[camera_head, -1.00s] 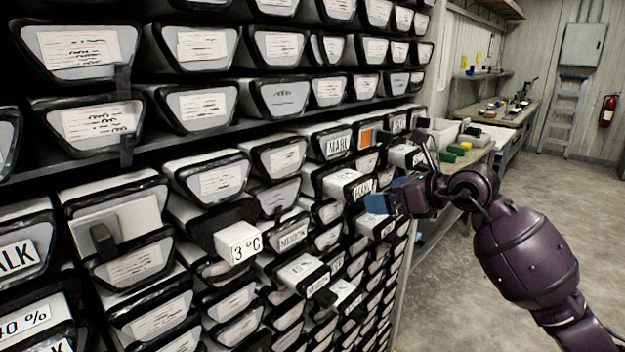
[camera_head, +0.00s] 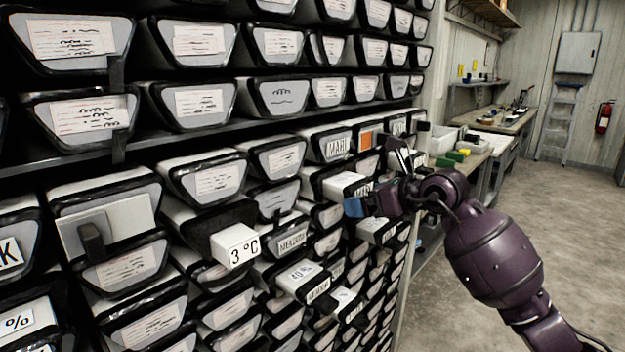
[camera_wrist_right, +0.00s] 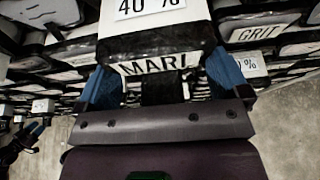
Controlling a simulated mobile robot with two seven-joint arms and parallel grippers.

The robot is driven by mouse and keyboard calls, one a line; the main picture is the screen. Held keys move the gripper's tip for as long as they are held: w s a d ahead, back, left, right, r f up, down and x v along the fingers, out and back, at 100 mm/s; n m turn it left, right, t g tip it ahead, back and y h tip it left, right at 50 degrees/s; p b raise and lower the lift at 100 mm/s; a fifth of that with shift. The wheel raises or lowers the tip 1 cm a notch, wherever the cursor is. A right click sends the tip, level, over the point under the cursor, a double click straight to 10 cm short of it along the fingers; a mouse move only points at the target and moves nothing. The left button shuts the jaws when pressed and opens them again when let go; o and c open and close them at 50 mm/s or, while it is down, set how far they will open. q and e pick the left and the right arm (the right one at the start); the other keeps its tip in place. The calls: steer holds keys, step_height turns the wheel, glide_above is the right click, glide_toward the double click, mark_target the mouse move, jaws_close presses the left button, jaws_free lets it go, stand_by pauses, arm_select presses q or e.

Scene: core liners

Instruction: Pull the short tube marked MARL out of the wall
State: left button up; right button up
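A tube end marked MARL (camera_wrist_right: 160,64) fills the top middle of the right wrist view, with a white block reading 40 % on top. My right gripper (camera_wrist_right: 163,88) is open, its blue fingers on either side of that tube end; I cannot tell whether they touch it. In the head view the right gripper (camera_head: 372,178) is at the right part of the wall, beside a projecting white-topped tube (camera_head: 345,184). Another tube marked MARL (camera_head: 338,146) sits above. A dark shape with blue bits at the left of the right wrist view looks like my left gripper (camera_wrist_right: 30,136), too small to read.
Rows of tube ends fill the wall. A tube marked GRIT (camera_wrist_right: 262,33) is right of the gripper. A workbench (camera_head: 512,124) stands beyond; the floor at right is clear.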

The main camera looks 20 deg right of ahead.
steer(key=c, duration=0.9)
steer(key=shift+r, duration=0.15)
steer(key=shift+c, duration=0.8)
steer(key=s+d+p, duration=0.1)
steer(key=s+d, duration=0.2)
steer(key=s, duration=0.5)
steer(key=shift+s+d+p, duration=0.25)
steer(key=shift+d+p, duration=0.05)
steer(key=shift+p, duration=0.05)
steer(key=shift+s+d+p, duration=0.15)
steer(key=shift+s+d, duration=0.25)
steer(key=shift+s, duration=0.55)
steer(key=shift+s+d+p, duration=0.1)
steer(key=shift+s+d, duration=0.3)
steer(key=shift+s, duration=0.6)
steer(key=shift+s+d+p, duration=0.15)
steer(key=shift+s+d, duration=0.25)
steer(key=shift+s, duration=0.55)
